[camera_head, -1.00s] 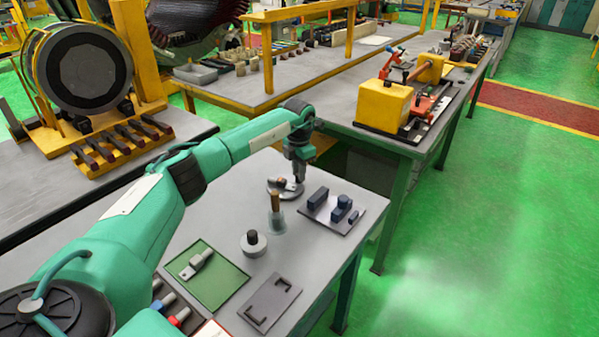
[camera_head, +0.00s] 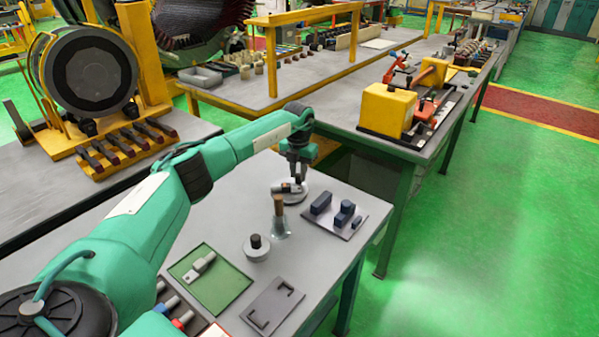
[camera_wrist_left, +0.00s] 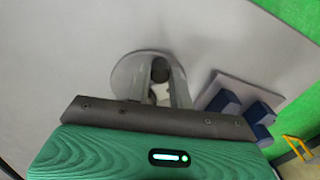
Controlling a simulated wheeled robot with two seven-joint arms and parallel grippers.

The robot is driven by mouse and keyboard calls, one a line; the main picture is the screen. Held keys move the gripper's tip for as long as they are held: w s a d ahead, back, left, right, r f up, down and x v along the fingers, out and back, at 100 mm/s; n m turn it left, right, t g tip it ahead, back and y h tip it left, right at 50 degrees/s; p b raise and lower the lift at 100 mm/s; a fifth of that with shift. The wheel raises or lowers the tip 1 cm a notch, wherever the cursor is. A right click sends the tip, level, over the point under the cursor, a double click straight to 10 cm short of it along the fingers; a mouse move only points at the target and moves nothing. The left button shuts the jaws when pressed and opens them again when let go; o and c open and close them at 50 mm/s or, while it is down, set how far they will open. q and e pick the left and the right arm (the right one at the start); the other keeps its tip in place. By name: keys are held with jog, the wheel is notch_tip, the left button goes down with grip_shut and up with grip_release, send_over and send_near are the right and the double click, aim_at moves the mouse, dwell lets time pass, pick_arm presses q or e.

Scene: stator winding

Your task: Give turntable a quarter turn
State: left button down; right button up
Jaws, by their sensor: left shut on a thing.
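The turntable (camera_head: 294,198) is a small round grey disc on the grey bench. A small brown and pale piece (camera_head: 287,187) lies on top of it. My left gripper (camera_head: 297,183) points down over the disc. In the left wrist view its fingers (camera_wrist_left: 162,90) straddle a dark knob-like part (camera_wrist_left: 160,70) on the disc (camera_wrist_left: 128,75) and are shut on it. The fingers hide part of the disc, and I cannot tell the held part's full shape. My right gripper is not in view.
A grey plate with blue blocks (camera_head: 321,201) stands right of the turntable. In front are a clear cone with a brown top (camera_head: 279,205), a round weight (camera_head: 256,246), a green mat (camera_head: 225,290) and a grey plate with black brackets (camera_head: 262,312).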

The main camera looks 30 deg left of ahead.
pick_arm(q)
jog(key=shift+a+n, duration=0.15)
jog(key=shift+n, duration=0.25)
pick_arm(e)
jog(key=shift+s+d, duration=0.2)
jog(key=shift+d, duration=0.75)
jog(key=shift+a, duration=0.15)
